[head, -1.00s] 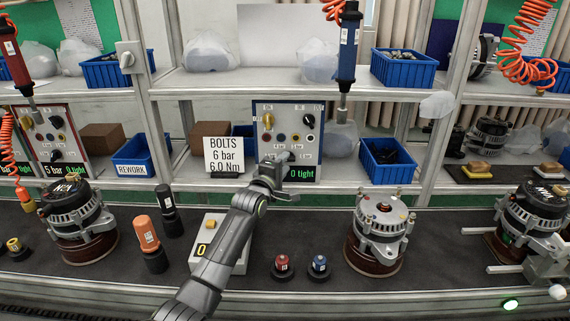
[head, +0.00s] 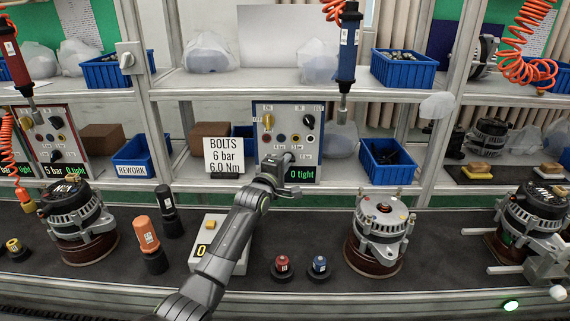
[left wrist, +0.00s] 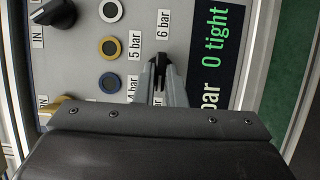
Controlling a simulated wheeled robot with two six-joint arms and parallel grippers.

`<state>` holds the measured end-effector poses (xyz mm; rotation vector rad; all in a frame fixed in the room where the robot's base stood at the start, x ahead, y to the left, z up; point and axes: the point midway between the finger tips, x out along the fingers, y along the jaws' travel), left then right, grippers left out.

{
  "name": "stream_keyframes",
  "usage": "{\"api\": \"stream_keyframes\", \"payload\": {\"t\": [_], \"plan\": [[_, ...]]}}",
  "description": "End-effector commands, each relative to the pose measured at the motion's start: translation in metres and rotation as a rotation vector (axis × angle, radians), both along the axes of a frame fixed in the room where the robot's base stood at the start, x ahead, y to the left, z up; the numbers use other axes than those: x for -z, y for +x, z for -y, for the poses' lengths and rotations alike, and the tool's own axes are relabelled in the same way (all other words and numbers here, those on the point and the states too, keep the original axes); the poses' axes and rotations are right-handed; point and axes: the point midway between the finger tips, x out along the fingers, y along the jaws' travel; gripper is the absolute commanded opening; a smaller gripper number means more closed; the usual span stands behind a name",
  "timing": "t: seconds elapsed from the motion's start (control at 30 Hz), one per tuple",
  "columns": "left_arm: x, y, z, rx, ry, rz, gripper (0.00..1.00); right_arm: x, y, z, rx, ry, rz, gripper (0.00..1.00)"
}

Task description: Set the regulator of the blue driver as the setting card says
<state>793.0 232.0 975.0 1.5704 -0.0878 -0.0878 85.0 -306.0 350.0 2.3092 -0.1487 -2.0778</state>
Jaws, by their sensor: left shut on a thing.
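The blue driver (head: 347,45) hangs upright above its control panel (head: 316,140). The white setting card (head: 223,155) reads BOLTS, 6 bar, 6.0 Nm. My left gripper (head: 289,158) is at the lower part of this panel and partly hides it. In the left wrist view my left gripper (left wrist: 158,67) is shut on the small dark regulator knob (left wrist: 157,60), with 4, 5 and 6 bar labels around it. The knob is mostly hidden and I cannot tell its exact setting. The panel's display (left wrist: 213,50) shows "0 tight" in green; its bar figure is hidden. My right gripper is not in view.
The panel also has a yellow knob (head: 267,121), a black knob (head: 309,121) and several coloured round fittings. A red driver's panel (head: 52,135) stands at left. Alternators (head: 381,225), orange and black bottles and two small knobs stand on the dark bench.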

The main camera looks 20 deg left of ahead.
Motion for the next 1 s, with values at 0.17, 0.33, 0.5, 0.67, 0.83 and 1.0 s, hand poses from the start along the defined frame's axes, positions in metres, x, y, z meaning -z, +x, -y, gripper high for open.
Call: {"api": "stream_keyframes", "payload": {"t": [0.17, 0.33, 0.5, 0.67, 0.83, 1.0], "plan": [[-0.002, 0.0, 0.0, 0.0, 0.029, -0.011, 0.0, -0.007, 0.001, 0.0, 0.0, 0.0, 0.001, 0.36], [-0.005, 0.0, 0.0, 0.001, 0.106, -0.034, 0.0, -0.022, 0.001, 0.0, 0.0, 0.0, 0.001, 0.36], [-0.008, 0.0, 0.001, 0.002, 0.232, -0.072, 0.0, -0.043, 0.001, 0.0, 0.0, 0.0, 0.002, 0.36], [-0.009, 0.0, 0.001, 0.002, 0.377, -0.114, 0.0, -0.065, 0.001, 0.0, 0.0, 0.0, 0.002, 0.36], [-0.009, 0.0, 0.002, 0.003, 0.533, -0.158, 0.0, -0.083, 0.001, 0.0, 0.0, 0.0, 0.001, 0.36], [-0.009, 0.001, 0.003, 0.003, 0.688, -0.202, 0.0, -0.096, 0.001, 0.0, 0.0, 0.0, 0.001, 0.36]]}}
